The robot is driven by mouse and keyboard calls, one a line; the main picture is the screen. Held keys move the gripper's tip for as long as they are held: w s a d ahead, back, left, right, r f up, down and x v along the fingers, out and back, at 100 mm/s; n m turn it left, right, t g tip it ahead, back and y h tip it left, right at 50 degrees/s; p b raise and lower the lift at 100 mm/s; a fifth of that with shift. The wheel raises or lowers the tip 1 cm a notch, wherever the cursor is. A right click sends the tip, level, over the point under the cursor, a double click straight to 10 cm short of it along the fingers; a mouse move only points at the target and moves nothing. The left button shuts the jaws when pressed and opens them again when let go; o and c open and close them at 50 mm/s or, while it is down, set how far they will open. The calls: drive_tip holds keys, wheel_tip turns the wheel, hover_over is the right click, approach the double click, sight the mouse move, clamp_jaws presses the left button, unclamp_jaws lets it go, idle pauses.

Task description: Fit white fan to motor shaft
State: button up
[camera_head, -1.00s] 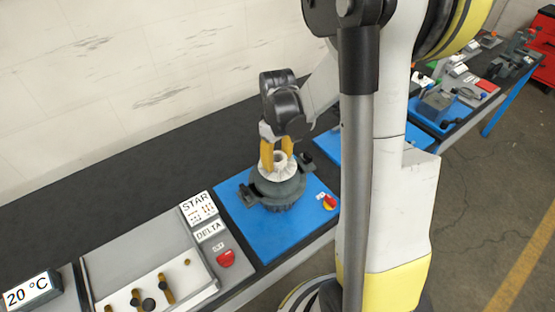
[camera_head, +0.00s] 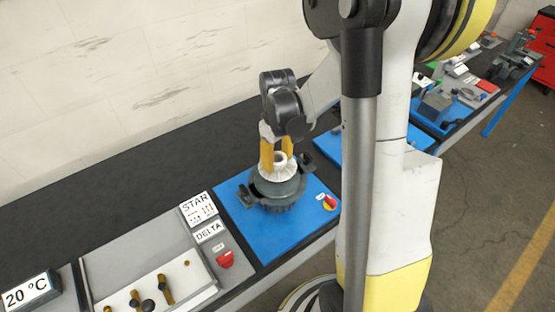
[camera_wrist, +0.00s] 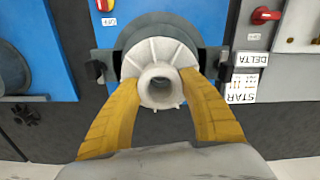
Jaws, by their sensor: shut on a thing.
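The white fan (camera_wrist: 160,58) is a ribbed disc with a raised hollow hub. My gripper (camera_wrist: 160,92) is shut on its hub, one yellow finger on each side. In the head view my gripper (camera_head: 277,158) points down and the white fan (camera_head: 278,170) sits over the top of the dark grey motor (camera_head: 278,195). The motor stands on a blue plate (camera_head: 240,218). The wrist view shows the motor's round housing (camera_wrist: 130,35) around the fan. The motor shaft is hidden; I cannot tell whether it is inside the hub.
A red and yellow switch (camera_head: 330,202) sits on the blue plate. A grey panel with STAR and DELTA labels (camera_head: 210,231) and a red knob (camera_head: 225,259) is at the left. Another station with blue trays (camera_head: 440,112) is at the right. The dark bench top behind is clear.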

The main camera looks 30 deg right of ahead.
sight(278, 170)
drive_tip(key=shift+f+b, duration=0.2)
drive_tip(key=shift+b, duration=0.15)
idle(0.3)
drive_tip(key=shift+f, duration=0.3)
drive_tip(key=shift+f+b, duration=1.9)
drive_tip(key=shift+b, duration=0.05)
drive_tip(key=o, duration=1.4)
drive_tip(key=shift+r, duration=0.1)
drive_tip(key=shift+c, duration=0.2)
wheel_tip(278, 170, up, 12)
